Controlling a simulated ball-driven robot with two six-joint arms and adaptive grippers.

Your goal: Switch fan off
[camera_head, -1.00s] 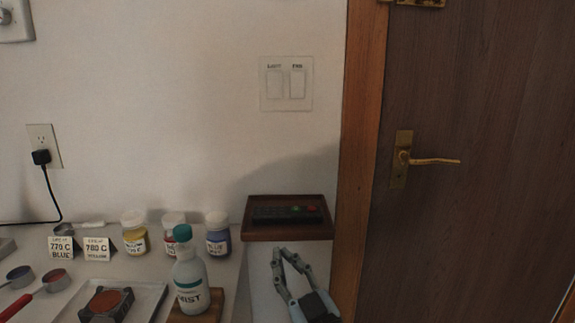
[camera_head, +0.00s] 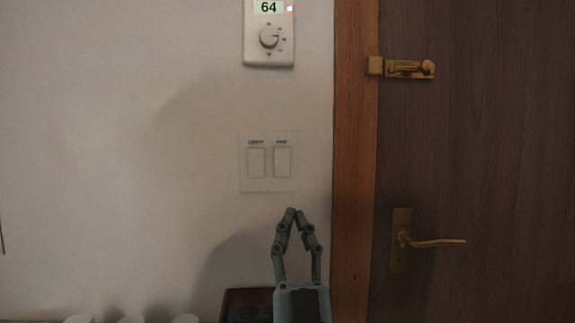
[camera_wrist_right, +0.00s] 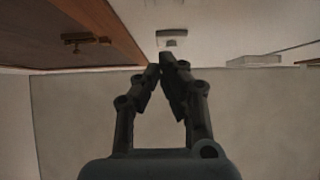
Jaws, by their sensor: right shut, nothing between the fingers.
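A white switch plate (camera_head: 268,184) is on the wall in the head view, with two rockers side by side. The left rocker (camera_head: 256,162) is labelled LIGHT. The fan switch (camera_head: 282,162) is the right rocker; its label is small and blurred, and which way it is pressed I cannot tell. My right gripper (camera_head: 296,213) points up with its fingertips together and empty, showing just below the plate's lower right corner. Whether it touches the wall I cannot tell. Its fingers also show in the right wrist view (camera_wrist_right: 167,64). My left gripper is out of view.
A thermostat (camera_head: 268,52) reading 64 is above the plate. A wooden door frame (camera_head: 353,150) stands close on the right, with a door bearing a brass bolt (camera_head: 408,69) and lever handle (camera_head: 436,242). A brown tray (camera_head: 238,296) is below. The wall left of the plate is clear.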

